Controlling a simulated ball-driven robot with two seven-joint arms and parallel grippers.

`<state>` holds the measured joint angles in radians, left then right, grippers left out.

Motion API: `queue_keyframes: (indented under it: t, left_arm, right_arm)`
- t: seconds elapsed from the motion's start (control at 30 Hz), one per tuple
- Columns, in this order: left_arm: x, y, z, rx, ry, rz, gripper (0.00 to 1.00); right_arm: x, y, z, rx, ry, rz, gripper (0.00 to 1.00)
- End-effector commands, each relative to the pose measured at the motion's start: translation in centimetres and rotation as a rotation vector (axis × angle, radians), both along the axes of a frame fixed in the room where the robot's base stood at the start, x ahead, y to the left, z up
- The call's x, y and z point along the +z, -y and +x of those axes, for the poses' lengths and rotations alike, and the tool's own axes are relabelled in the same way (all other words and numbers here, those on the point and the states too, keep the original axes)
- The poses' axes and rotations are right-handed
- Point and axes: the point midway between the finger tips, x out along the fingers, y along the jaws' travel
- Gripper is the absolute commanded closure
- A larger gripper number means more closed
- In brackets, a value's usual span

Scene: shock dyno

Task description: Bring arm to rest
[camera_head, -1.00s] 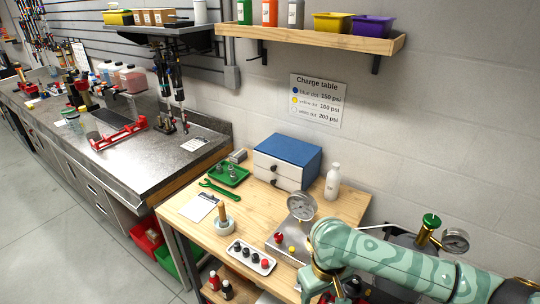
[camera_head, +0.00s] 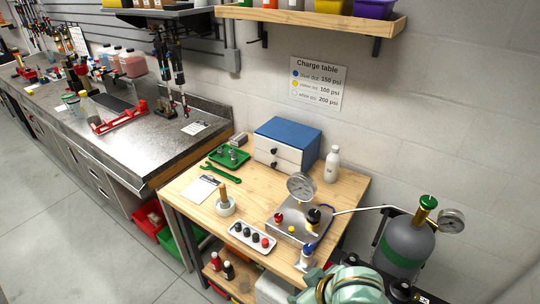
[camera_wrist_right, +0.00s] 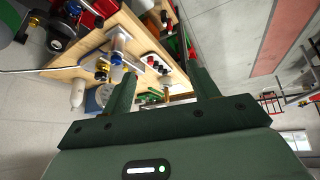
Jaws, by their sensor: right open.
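My right arm (camera_head: 345,286) shows as a pale green rounded part at the bottom of the head view, in front of the wooden table (camera_head: 192,195). My right gripper (camera_wrist_right: 162,67) shows in the right wrist view as two dark green fingers set wide apart. It is open, with nothing held between the fingers. The wooden table (camera_wrist_right: 95,58) and its items lie beyond the fingertips, apart from them. My left gripper is in neither view.
A gas bottle (camera_head: 407,245) with gauge stands right of the table. The table bears a gauge fixture (camera_head: 290,218), white tray (camera_head: 252,237), blue-topped drawer box (camera_head: 287,143) and white bottle (camera_head: 332,164). A steel bench (camera_head: 150,160) runs left; floor beside it is clear.

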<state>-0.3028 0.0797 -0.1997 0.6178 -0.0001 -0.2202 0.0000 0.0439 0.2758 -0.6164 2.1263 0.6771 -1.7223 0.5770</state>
Motion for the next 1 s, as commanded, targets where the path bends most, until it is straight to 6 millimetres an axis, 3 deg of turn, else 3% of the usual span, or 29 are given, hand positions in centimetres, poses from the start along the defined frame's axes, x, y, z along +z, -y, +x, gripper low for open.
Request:
queue_keyframes:
  t: [0.2, 0.5, 0.67, 0.87, 0.97, 1.0]
  left_arm:
    - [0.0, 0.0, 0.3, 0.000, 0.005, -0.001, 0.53]
    - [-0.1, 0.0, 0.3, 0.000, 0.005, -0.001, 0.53]
    - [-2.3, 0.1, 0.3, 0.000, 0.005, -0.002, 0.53]
    - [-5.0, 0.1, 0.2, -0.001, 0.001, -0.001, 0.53]
    - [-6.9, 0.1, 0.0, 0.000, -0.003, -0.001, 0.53]
    - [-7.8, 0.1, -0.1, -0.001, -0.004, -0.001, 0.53]
  right_arm:
    - [0.6, 10.6, -3.4, -0.142, 0.144, -0.247, 0.41]
    - [2.0, 22.1, -9.8, -0.223, 0.133, -0.643, 0.41]
    - [-6.3, 20.4, -8.7, -0.189, 0.084, -0.575, 0.41]
    - [-17.3, 18.8, -9.2, -0.162, 0.000, -0.491, 0.41]
    - [-24.6, 17.9, -10.5, -0.154, -0.059, -0.435, 0.41]
    - [-28.0, 17.5, -11.3, -0.155, -0.088, -0.409, 0.41]
